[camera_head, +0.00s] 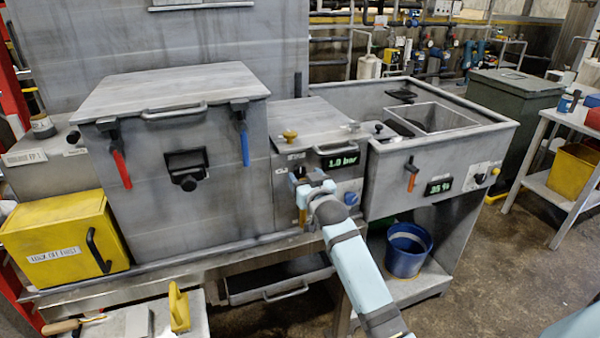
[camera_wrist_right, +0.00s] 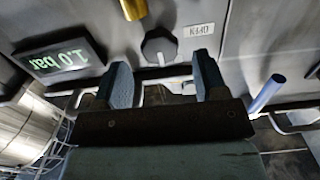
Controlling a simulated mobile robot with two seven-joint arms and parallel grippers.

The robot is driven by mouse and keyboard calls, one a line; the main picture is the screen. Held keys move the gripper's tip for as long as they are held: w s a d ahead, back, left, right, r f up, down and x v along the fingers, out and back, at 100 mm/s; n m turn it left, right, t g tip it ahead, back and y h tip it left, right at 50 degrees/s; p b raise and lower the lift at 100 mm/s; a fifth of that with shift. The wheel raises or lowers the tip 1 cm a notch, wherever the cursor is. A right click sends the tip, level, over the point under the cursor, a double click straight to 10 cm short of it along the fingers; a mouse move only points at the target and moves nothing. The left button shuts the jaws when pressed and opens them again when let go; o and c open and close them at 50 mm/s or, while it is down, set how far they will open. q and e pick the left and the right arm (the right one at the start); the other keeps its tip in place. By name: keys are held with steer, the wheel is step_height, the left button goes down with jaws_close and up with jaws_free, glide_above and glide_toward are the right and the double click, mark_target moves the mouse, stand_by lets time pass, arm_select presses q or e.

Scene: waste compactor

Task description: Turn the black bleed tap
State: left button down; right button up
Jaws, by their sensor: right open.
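The black bleed tap (camera_wrist_right: 158,46) is a small dark knob on the grey front panel, with a white "OPEN" label (camera_wrist_right: 196,30) beside it in the right wrist view. That view appears upside down. My right gripper (camera_wrist_right: 163,78) is open and empty. Its two fingertips point at the panel on either side of the tap's line, and the tap shows just beyond them, apparently untouched. My left gripper is not in view.
A brass fitting (camera_wrist_right: 133,9) is close to the tap. A blue knob (camera_head: 351,198) is right of my gripper. The blue lever (camera_head: 245,147) and red lever (camera_head: 120,168) hang on the large box at left. A blue bucket (camera_head: 407,250) stands below right.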

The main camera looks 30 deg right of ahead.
mark_target(300, 172)
steer(key=shift+x, duration=1.75)
steer(key=c, duration=0.8)
steer(key=shift+c, duration=0.2)
